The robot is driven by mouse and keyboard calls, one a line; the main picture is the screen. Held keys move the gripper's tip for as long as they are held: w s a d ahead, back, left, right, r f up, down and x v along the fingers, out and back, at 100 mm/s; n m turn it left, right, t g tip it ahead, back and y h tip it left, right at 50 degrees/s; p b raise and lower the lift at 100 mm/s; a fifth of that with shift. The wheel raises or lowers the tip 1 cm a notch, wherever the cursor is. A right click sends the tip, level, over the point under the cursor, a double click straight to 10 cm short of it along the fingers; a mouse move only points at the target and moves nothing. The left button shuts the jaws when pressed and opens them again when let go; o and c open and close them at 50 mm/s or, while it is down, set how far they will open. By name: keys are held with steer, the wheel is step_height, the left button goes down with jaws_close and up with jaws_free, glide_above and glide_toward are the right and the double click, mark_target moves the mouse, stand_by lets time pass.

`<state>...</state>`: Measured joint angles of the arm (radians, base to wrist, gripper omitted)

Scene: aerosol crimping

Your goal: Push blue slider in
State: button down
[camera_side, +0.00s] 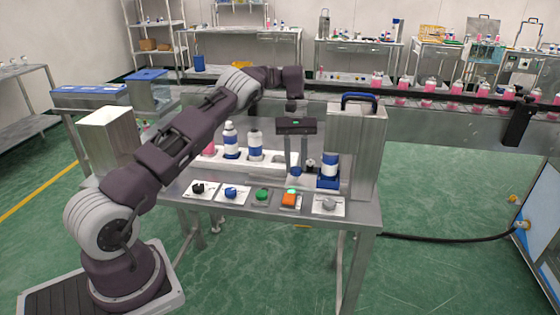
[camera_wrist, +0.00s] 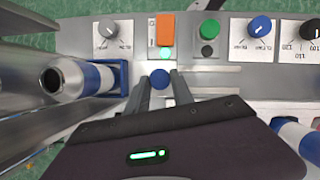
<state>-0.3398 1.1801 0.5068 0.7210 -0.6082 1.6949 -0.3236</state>
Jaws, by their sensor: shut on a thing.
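The blue slider (camera_side: 328,184) is a low blue carriage at the foot of the metal crimping machine, holding an upright can (camera_side: 330,163) with a blue band. In the wrist view the slider's blue frame (camera_wrist: 123,78) surrounds the can's lower end. A round blue knob (camera_wrist: 160,78) stands beside the slider, on its side away from the machine. My gripper (camera_wrist: 160,83) points down with its two fingers closed on this knob. In the side view my gripper (camera_side: 297,168) is just left of the slider and can.
The metal machine (camera_side: 362,150) has a blue handle on top. A white rack (camera_side: 270,163) with bottles stands left of my gripper. Along the table's front edge are several controls, including an orange switch (camera_wrist: 165,29), green button (camera_wrist: 210,29) and blue dial (camera_wrist: 260,26).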

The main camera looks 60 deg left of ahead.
steer(key=shift+w+d+r, duration=0.1)
steer(key=shift+w+d, duration=0.35)
steer(key=shift+w, duration=0.05)
steer(key=c, duration=1.1)
jaws_free()
